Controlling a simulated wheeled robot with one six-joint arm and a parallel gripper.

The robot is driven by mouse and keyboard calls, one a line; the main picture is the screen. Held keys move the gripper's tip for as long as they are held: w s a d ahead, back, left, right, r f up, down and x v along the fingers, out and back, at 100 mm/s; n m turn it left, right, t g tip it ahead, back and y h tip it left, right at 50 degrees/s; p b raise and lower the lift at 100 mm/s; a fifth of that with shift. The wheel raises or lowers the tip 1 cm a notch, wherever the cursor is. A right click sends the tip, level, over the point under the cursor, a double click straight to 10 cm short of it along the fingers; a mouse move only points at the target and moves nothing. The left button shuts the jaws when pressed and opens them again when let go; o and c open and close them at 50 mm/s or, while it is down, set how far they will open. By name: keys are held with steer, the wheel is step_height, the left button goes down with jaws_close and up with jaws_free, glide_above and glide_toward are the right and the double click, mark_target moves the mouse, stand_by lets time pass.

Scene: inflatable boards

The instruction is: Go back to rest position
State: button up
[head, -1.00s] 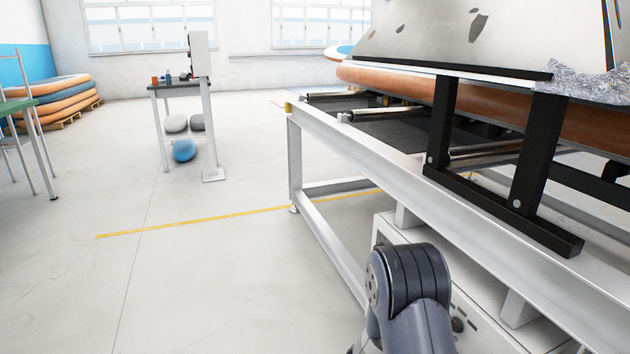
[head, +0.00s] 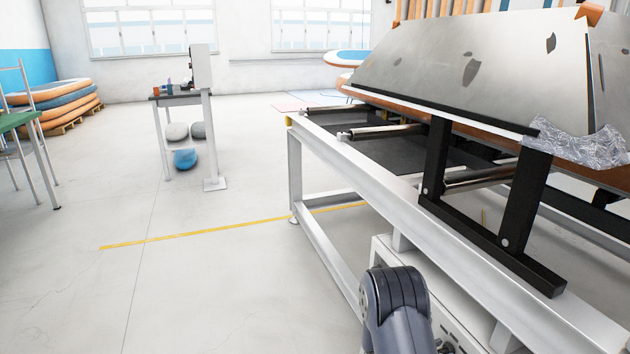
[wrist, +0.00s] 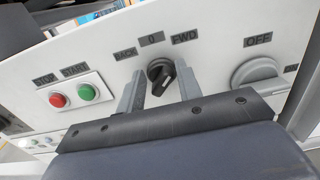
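My gripper (wrist: 161,72) shows in the wrist view, with its two grey fingers apart on either side of a black rotary knob (wrist: 160,74). The knob sits on a white control panel (wrist: 218,60) under the labels BACK, 0 and FWD. I cannot tell whether a finger touches it. A red button (wrist: 58,100) and a green button (wrist: 88,92) are at the left, and a grey knob (wrist: 255,72) labelled OFF is at the right. In the head view, part of my arm shows at the bottom, in front of the white control box; my gripper is hidden there.
A white-framed roller table (head: 350,165) runs along the right, with a tilted grey panel (head: 460,80) on black supports above it. A small table (head: 180,97) stands farther back. Stacked orange and blue boards (head: 65,105) lie at far left. The floor between is clear.

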steer(key=p+v, duration=0.1)
steer(key=v, duration=1)
steer(key=shift+s+r+m, duration=0.25)
steer(key=shift+r+m, duration=0.15)
steer(key=shift+r, duration=0.05)
steer(key=shift+g, duration=0.3)
